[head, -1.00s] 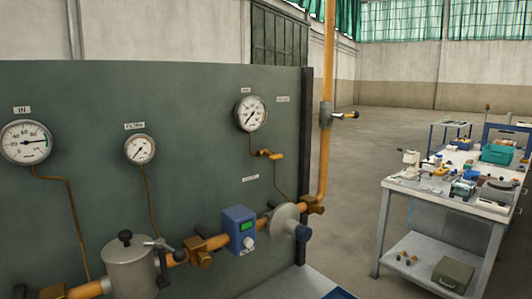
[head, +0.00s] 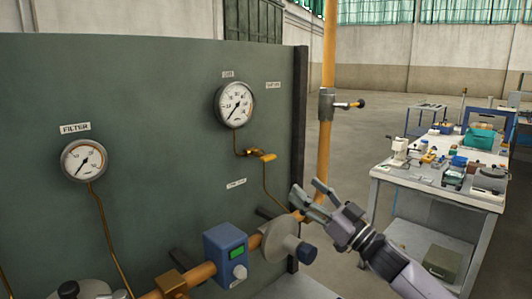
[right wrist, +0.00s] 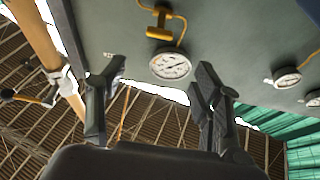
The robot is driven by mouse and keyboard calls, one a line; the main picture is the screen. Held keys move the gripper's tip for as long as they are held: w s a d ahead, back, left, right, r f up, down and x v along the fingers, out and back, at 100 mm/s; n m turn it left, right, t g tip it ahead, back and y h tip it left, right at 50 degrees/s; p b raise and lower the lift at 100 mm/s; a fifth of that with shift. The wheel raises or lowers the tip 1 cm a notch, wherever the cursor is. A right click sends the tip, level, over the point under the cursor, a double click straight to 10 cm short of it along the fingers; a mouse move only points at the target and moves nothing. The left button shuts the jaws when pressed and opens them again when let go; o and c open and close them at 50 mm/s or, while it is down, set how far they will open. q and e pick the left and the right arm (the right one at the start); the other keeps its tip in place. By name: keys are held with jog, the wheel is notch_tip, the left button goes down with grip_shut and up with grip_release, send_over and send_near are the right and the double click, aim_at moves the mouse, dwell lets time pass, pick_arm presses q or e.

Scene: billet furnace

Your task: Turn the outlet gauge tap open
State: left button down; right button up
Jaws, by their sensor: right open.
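The outlet gauge (head: 234,104) is a round white dial high on the right part of the green panel. Its small brass tap (head: 258,155) with a yellow handle sits just below it, on the thin yellow tube; the handle points right, roughly level. In the right wrist view the tap (right wrist: 160,26) shows at the top, above the gauge (right wrist: 171,65). My right gripper (head: 305,191) is open and empty, below and to the right of the tap, clear of it. Its two fingers (right wrist: 163,74) frame the gauge in the wrist view. My left gripper is out of view.
A thick yellow pipe (head: 327,70) with a valve (head: 327,104) rises right of the panel (head: 130,130). A blue meter box (head: 226,250) and grey round regulator (head: 281,240) sit below the tap. A cluttered workbench (head: 440,188) stands at the right.

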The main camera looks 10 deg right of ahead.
jog(key=p, duration=0.2)
send_near(271, 158)
jog(key=x, duration=0.2)
jog(key=p+x, duration=0.2)
jog(key=x, duration=0.5)
jog(key=shift+w+a+r, duration=0.15)
jog(key=shift+w+r, duration=0.05)
jog(key=shift+w, duration=0.05)
jog(key=shift+w+a+r+p, duration=0.1)
jog(key=shift+w+a+p, duration=0.2)
jog(key=shift+w, duration=0.2)
jog(key=c, duration=1.2)
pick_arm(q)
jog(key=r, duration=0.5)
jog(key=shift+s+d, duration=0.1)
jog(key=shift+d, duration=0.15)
